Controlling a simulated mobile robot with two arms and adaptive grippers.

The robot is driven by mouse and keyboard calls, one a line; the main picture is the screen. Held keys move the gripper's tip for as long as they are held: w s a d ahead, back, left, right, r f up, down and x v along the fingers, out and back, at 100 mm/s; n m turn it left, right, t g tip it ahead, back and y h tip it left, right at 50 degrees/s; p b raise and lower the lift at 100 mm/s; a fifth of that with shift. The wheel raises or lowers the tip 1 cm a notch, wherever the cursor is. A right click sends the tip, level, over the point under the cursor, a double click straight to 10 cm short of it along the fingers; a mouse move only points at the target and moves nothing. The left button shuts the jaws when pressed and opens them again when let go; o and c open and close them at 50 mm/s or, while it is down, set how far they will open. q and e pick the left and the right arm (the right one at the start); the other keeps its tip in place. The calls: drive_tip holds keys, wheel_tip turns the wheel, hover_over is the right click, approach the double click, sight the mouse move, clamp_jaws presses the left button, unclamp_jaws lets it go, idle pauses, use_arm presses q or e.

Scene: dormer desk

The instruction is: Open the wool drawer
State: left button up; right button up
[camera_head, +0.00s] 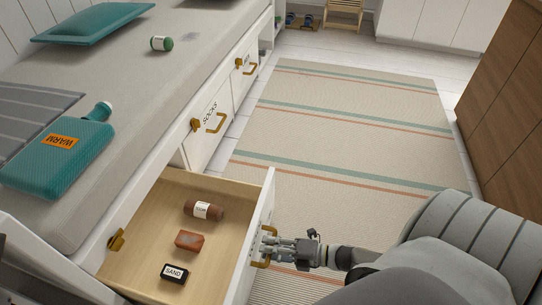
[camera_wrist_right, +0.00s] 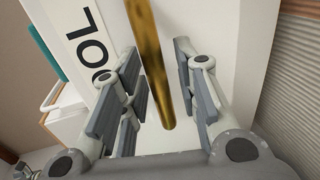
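The wool drawer (camera_head: 222,238) stands pulled out from under the bench, its wooden inside showing in the head view. Its white front (camera_wrist_right: 215,20) carries a label reading "OOL" in the right wrist view; the first letter is cut off. A brass handle (camera_wrist_right: 152,65) is on this front, and part of it also shows in the head view (camera_head: 268,231). My right gripper (camera_head: 275,245) is at the handle. In the right wrist view its fingers (camera_wrist_right: 158,62) are apart, with the handle bar between them and gaps on both sides. My left gripper is not in view.
In the drawer lie a brown labelled roll (camera_head: 204,210), a reddish block (camera_head: 189,240) and a black "SAND" block (camera_head: 174,273). A shut "SOCKS" drawer (camera_head: 208,130) is farther back. A teal "WARM" bottle (camera_head: 62,160) lies on the bench. The rug (camera_head: 345,150) is clear.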

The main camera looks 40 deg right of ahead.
idle(0.3)
drive_tip(key=v, duration=1.2)
